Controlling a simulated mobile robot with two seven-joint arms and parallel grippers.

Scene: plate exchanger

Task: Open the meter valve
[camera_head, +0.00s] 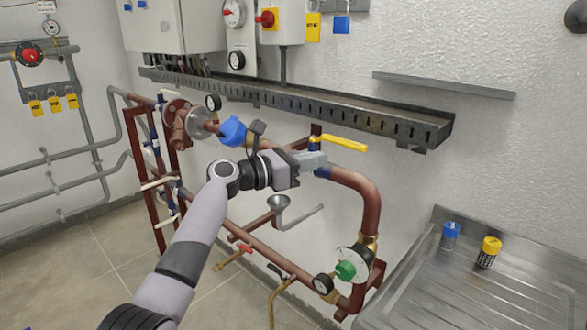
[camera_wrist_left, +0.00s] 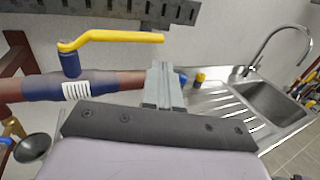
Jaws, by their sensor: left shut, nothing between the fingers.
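A valve with a yellow lever (camera_head: 343,143) sits on the red-brown pipe behind my left gripper. In the wrist view the yellow lever (camera_wrist_left: 115,38) extends right from its blue stem, roughly along the pipe, above a dark blue valve body (camera_wrist_left: 70,88). A blue round meter (camera_head: 232,131) is on the same pipe, further left. My left gripper (camera_head: 318,160) is shut and empty, in front of the pipe and just below the lever. My right gripper is out of view.
A perforated cable tray (camera_head: 300,103) runs along the wall above the lever. A green-knobbed valve (camera_head: 345,270) and gauge (camera_head: 323,284) are lower right. A metal sink counter (camera_head: 430,290) holds blue (camera_head: 450,236) and yellow (camera_head: 488,252) capped containers.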

